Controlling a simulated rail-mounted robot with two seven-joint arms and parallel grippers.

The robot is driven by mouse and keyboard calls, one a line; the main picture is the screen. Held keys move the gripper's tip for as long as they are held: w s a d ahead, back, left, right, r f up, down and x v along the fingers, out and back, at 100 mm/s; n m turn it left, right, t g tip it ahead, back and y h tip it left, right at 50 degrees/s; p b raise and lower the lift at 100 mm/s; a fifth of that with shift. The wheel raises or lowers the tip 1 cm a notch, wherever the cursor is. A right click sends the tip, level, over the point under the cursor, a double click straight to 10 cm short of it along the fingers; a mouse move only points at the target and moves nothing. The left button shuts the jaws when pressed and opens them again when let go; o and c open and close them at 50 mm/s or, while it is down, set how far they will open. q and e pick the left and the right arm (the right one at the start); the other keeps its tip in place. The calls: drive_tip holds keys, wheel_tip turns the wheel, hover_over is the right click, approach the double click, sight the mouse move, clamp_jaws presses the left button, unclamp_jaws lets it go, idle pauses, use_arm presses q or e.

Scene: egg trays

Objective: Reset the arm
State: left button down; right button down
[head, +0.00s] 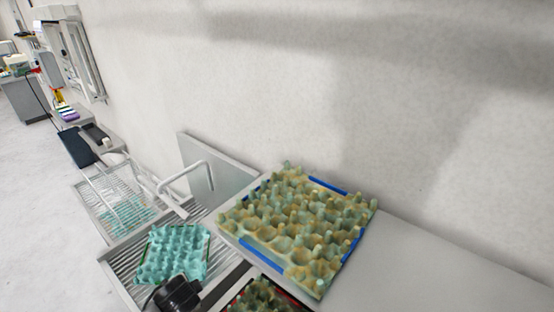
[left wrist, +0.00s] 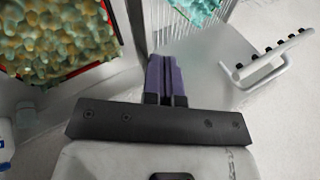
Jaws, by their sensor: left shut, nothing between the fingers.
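My left gripper (left wrist: 166,78) shows in the left wrist view with its purple fingers shut together and nothing between them. It is over pale floor and grey surface, apart from the trays. In the head view a black part (head: 178,294), perhaps of my left arm, shows at the bottom edge by a teal egg tray (head: 172,252); the fingers cannot be made out there. A large yellow-green egg tray (head: 292,232) with blue edge strips lies on the pale counter. My right gripper is in neither view.
Metal racks (head: 120,283) hold the teal tray, and a white bent handle (head: 190,176) rises beside them. Another egg tray with a red edge (head: 262,296) is cut off at the bottom. The counter's right part (head: 440,265) is clear. A wall stands behind.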

use_arm(q)
drive_tip(key=s+d+r+n+t+h+p, duration=0.25)
drive_tip(key=s+d+r+n+t, duration=0.2)
drive_tip(key=s+r, duration=0.5)
drive_tip(key=s+f+n+g+p, duration=0.1)
drive_tip(key=s+f+n+g, duration=0.1)
drive_tip(key=s+f, duration=0.4)
drive_tip(key=s+a+f+n+g, duration=0.1)
drive_tip(key=s+f+g, duration=0.3)
drive_tip(key=s, duration=1.3)
wheel_tip(320, 180, down, 2)
drive_tip(key=shift+s+f+n+g+h+p, duration=0.15)
drive_tip(key=shift+s+n+g+h+p, duration=0.05)
drive_tip(key=shift+n+g+h+p, duration=0.2)
